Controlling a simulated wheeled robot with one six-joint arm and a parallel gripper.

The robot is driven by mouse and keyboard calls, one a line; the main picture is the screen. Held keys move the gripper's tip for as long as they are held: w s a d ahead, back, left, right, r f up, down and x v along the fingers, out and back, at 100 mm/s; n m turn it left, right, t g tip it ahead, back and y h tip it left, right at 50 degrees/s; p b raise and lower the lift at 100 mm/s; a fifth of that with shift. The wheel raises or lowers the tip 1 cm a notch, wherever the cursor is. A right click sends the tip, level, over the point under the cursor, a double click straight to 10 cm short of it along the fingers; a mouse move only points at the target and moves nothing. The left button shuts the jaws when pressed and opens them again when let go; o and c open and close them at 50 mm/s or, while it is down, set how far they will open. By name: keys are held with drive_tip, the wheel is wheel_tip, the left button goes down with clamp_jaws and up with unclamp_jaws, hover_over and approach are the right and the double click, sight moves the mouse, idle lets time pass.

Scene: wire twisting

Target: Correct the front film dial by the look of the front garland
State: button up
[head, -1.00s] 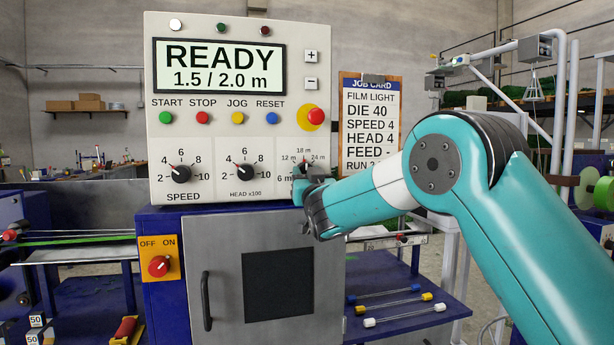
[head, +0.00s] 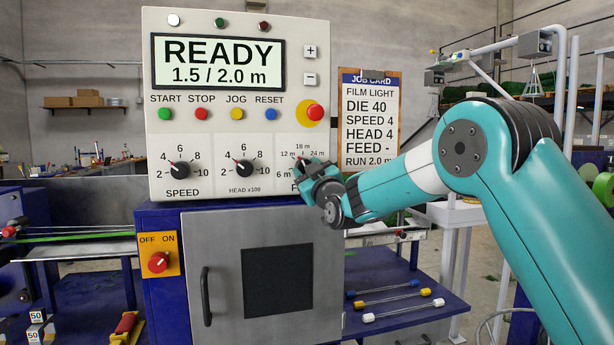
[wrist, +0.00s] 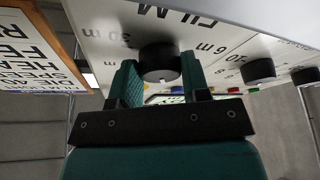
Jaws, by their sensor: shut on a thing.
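The film dial's black knob (wrist: 158,62) sits between the two fingers of my gripper (wrist: 160,80) in the wrist view, and the fingers are closed on its sides. In the head view my gripper (head: 306,170) is at the lower right of the control panel (head: 215,130), covering most of the knob and the lower scale. The 6 m, 12 m, 18 m and 24 m marks show around it, but I cannot tell where the pointer stands. I cannot make out a finished garland clearly.
The speed dial (head: 179,170) and head dial (head: 244,169) are left of my gripper. The screen (head: 219,62) reads READY, 1.5 / 2.0 m. A job card (head: 370,120) hangs right of the panel. Several coloured-end rods (head: 400,308) lie on the blue shelf below.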

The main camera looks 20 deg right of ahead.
drive_tip(key=n+g+y+b, duration=0.1)
drive_tip(key=n+b, duration=0.2)
drive_tip(key=shift+d+f, duration=0.1)
drive_tip(key=shift+f, duration=0.05)
drive_tip(key=shift+r+n+g+y+b, duration=0.15)
drive_tip(key=shift+n+y+b, duration=0.1)
drive_tip(key=shift+n+b, duration=0.4)
drive_tip(key=shift+r+n+g+y+b, duration=0.15)
drive_tip(key=shift+n+y+b, duration=0.2)
drive_tip(key=shift+n, duration=0.4)
drive_tip(key=o, duration=0.9)
drive_tip(key=b+v, duration=0.5)
drive_tip(key=v, duration=1.2)
drive_tip(key=shift+s+d+b, duration=0.1)
drive_tip(key=shift+s+b, duration=0.15)
drive_tip(key=shift+b, duration=0.1)
